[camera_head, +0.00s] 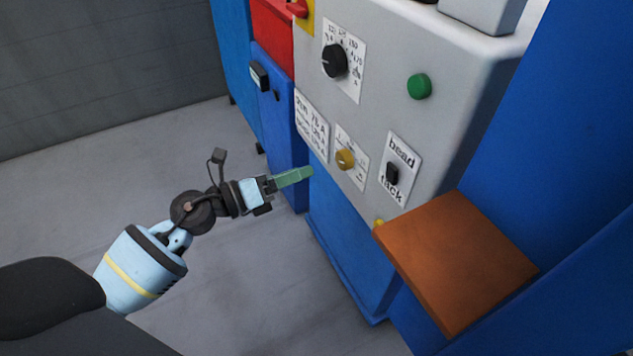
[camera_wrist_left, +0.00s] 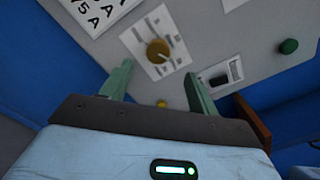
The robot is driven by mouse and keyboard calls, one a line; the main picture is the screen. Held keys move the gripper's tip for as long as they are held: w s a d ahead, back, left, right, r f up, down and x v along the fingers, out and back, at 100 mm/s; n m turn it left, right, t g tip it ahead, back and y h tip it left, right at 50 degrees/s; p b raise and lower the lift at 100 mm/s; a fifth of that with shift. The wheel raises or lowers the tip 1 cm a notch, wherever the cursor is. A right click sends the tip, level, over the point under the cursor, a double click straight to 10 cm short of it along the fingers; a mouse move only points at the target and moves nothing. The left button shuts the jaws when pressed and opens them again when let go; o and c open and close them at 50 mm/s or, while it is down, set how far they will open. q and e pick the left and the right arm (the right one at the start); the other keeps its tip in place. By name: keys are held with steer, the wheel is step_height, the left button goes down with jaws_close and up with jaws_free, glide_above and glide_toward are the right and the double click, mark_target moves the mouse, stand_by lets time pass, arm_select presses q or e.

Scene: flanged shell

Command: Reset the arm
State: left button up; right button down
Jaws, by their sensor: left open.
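My left arm comes in from the left in the head view, with its left gripper (camera_head: 298,177) just in front of the lower left part of the grey control panel (camera_head: 390,85). In the left wrist view the two green fingers of the left gripper (camera_wrist_left: 160,88) are spread apart with nothing between them. The yellow knob (camera_head: 345,160) on its white plate lies just beyond the fingertips, and it also shows in the left wrist view (camera_wrist_left: 158,51). I cannot tell whether a finger touches the panel. My right gripper is not in view.
The panel also carries a black dial (camera_head: 334,61), a green button (camera_head: 419,86) and a bead/tack switch (camera_head: 392,174). A brown-orange block (camera_head: 458,262) juts out at the lower right. Blue cabinet walls stand around. The grey floor (camera_head: 110,185) at the left is clear.

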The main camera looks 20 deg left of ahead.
arm_select(q)
steer(key=s+f+n+g+y, duration=0.1)
steer(key=s+f+n+y, duration=0.8)
steer(key=s+f+n, duration=1.25)
steer(key=s+d+f+n+g, duration=0.1)
steer(key=s+f+n+g, duration=0.4)
steer(key=s, duration=0.7)
steer(key=s+d+n+g, duration=0.25)
steer(key=s+n, duration=0.35)
steer(key=s, duration=0.7)
steer(key=w+r+t+p, duration=0.1)
steer(key=w+r+p, duration=0.3)
steer(key=r+p, duration=0.9)
steer(key=w+r+t+p, duration=0.2)
steer(key=w+r+p, duration=0.1)
steer(key=r+p, duration=1.1)
steer(key=shift+w+d+r+p, duration=0.2)
steer(key=shift+w+d+p, duration=0.05)
steer(key=shift+w+p, duration=0.15)
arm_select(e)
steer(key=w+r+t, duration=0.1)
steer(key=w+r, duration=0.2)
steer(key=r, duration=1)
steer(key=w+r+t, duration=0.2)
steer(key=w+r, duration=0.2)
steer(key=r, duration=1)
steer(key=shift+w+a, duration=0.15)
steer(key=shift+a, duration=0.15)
